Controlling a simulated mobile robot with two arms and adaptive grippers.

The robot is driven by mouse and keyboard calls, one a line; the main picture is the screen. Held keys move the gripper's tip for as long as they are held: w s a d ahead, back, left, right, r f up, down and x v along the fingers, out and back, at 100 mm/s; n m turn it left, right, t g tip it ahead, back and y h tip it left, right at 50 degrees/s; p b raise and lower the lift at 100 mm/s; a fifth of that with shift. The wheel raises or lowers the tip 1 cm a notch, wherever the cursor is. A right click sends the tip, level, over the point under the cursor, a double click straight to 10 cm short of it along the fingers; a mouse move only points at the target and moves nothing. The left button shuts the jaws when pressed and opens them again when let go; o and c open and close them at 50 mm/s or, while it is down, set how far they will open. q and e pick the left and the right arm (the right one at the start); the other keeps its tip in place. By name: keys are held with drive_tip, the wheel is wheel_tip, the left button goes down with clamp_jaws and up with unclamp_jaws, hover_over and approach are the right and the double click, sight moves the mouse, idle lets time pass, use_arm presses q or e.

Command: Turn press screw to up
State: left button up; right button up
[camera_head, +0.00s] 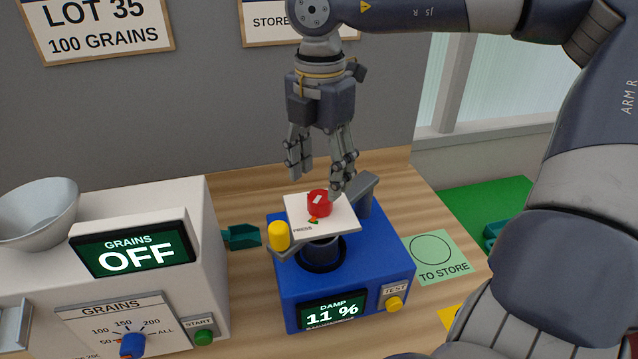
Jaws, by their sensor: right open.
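The press screw is a red knob (319,204) with a pale mark on top, on a white plate (342,222) labelled PRESS. The plate sits over a dark round cup on the blue damp meter (345,275), whose screen (333,311) reads DAMP 11 %. My right gripper (318,180) points down from above, its fingers apart and empty. One finger comes down close to the right of the red knob; I cannot tell whether it touches. The other finger is up and to the left of the knob. My left gripper is not in view.
The white grain counter (215,270) stands at left, its screen (134,250) reading OFF, with a metal bowl (38,212) on top. A yellow knob (278,235) and a grey bar (363,196) flank the plate. A green TO STORE card (440,256) lies at right.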

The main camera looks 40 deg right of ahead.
sight(319, 196)
drive_tip(key=shift+w+f+p, duration=0.1)
drive_tip(key=shift+f+p, duration=0.25)
drive_tip(key=shift+f, duration=1.8)
drive_tip(key=c, duration=1.1)
